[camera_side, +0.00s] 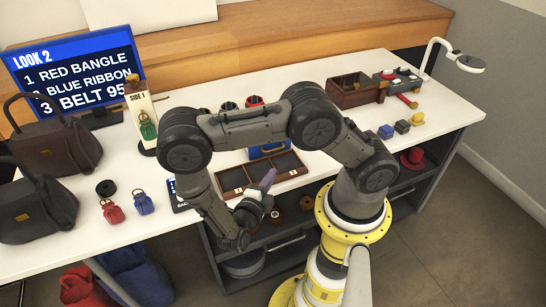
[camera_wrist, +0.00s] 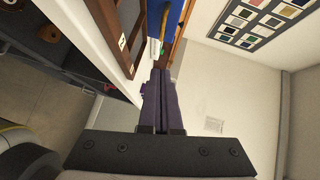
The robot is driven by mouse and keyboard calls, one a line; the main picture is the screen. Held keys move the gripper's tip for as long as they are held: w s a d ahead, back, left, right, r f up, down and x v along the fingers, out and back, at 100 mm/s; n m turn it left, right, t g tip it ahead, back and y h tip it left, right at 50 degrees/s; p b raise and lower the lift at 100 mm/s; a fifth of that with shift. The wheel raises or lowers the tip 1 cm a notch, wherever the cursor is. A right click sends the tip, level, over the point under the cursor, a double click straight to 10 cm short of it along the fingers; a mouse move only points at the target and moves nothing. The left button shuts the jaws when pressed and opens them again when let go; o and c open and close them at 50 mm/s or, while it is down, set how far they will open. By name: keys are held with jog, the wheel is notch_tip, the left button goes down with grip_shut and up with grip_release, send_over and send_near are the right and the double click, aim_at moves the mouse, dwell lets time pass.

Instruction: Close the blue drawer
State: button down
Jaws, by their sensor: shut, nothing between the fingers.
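The blue drawer (camera_side: 268,151) sits on the white table behind a brown divided tray. Its blue front has a gold handle, and my arm hides its upper part in the side view. In the wrist view the blue front (camera_wrist: 177,22) is at the top, with the gold handle. How far the drawer is open I cannot tell. My gripper (camera_side: 268,177) is shut and empty, its purple fingers over the front of the tray, short of the drawer. In the wrist view the closed fingertips (camera_wrist: 160,72) point toward the drawer's side of the table.
The brown divided tray (camera_side: 223,172) lies between my gripper and the drawer. Mugs (camera_side: 254,101) stand behind my arm. A wooden box (camera_side: 350,98) and small blocks (camera_side: 402,126) are at right. Handbags (camera_side: 35,210) and small bags (camera_side: 112,211) are at left.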

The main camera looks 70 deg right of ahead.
send_near(275, 150)
jog(key=s+d, duration=0.3)
jog(key=shift+s+f, duration=0.1)
jog(key=shift+s, duration=0.2)
jog(key=shift+w+d+f, duration=0.15)
jog(key=shift+w+d, duration=0.35)
jog(key=shift+d, duration=0.1)
jog(key=shift+w+d+f, duration=0.2)
jog(key=shift+w+d, duration=0.25)
jog(key=shift+d, duration=0.2)
jog(key=shift+w+d+f, duration=0.15)
jog(key=shift+w+d, duration=0.3)
jog(key=shift+w, duration=0.1)
jog(key=shift+w+d, duration=0.25)
jog(key=shift+w, duration=0.05)
jog(key=w+d, duration=0.8)
